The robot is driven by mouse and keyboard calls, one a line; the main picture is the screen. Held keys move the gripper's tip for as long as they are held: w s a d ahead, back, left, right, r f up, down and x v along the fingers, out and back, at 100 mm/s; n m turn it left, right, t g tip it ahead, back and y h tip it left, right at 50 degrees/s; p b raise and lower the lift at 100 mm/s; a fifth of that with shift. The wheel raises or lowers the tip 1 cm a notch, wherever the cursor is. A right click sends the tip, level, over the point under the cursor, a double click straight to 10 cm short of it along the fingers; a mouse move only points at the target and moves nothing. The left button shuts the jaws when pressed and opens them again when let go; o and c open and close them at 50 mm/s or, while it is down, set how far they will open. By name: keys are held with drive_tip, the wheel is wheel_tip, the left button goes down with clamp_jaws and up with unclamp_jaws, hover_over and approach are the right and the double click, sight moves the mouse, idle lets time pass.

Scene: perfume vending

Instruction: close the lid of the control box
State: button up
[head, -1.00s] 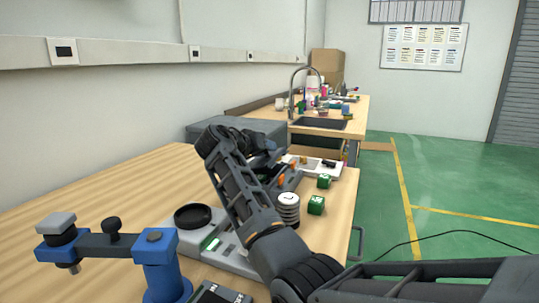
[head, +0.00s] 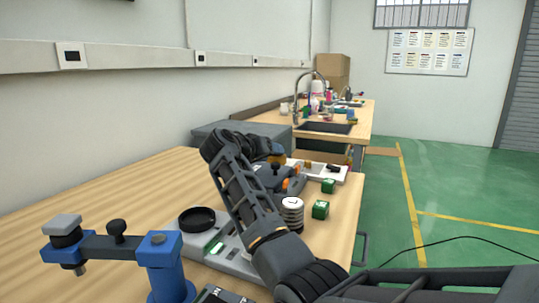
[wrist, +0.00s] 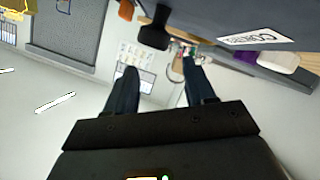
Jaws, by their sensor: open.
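A dark grey slab with a white label (wrist: 258,38), its lettering upside down and only partly legible, fills the upper right of the wrist view; it looks like part of the control box. In the head view a grey box (head: 215,131) stands at the back of the wooden table, partly hidden behind my arm. I cannot tell whether its lid is up. My gripper (wrist: 160,78) shows in the wrist view with two dark fingers apart and nothing between them.
A sink bench (head: 360,115) stands behind.

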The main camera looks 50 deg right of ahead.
drive_tip(key=v, duration=0.7)
drive_tip(key=shift+s+a, duration=0.1)
drive_tip(key=shift+a, duration=0.2)
